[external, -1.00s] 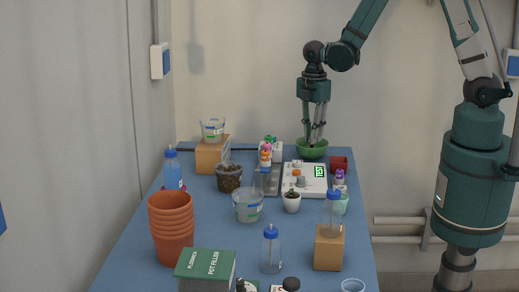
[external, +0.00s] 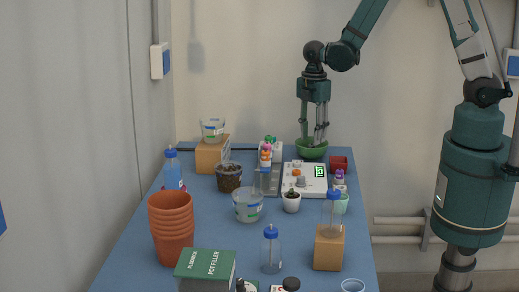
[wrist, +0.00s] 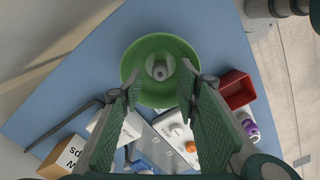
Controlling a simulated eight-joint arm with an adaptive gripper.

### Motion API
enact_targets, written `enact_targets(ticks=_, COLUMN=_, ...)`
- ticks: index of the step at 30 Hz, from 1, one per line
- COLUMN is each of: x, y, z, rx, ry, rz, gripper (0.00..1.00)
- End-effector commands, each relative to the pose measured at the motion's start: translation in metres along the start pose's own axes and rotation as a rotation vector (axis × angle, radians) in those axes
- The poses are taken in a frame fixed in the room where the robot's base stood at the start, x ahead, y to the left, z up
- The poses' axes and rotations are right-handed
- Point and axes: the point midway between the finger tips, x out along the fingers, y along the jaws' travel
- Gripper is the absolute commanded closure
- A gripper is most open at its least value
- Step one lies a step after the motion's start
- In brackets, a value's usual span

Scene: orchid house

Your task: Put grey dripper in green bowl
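The green bowl (external: 312,153) stands at the far end of the blue table in the external view. It also shows in the wrist view (wrist: 133,62). The grey dripper (wrist: 160,70) lies inside the bowl, seen between my fingers in the wrist view. My gripper (external: 314,140) is directly above the bowl, pointing down. Its two fingers stand apart with nothing between the pads, and the dripper is apart from them. In the external view the dripper is hidden by the bowl wall.
A white device with a display (external: 305,180) is in front of the bowl. A dark red box (external: 339,164) stands to its right. Terracotta pots (external: 171,225), bottles and a clear tub (external: 248,205) crowd the nearer table.

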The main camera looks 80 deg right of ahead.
Motion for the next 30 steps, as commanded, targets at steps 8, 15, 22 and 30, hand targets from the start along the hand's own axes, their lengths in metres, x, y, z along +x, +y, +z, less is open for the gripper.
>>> enact_targets(ticks=8, x=-0.012, y=0.0, z=0.0, rx=0.0, ry=0.0, rz=0.0, gripper=0.68)
enact_targets(ticks=15, x=-0.037, y=0.0, z=0.0, rx=0.0, ry=0.0, rz=0.0, gripper=0.68)
enact_targets(ticks=22, x=-0.061, y=0.0, z=0.0, rx=0.0, ry=0.0, rz=0.0, gripper=0.68)
enact_targets(ticks=30, x=-0.071, y=0.001, z=0.0, rx=0.0, ry=0.0, rz=0.0, gripper=0.68)
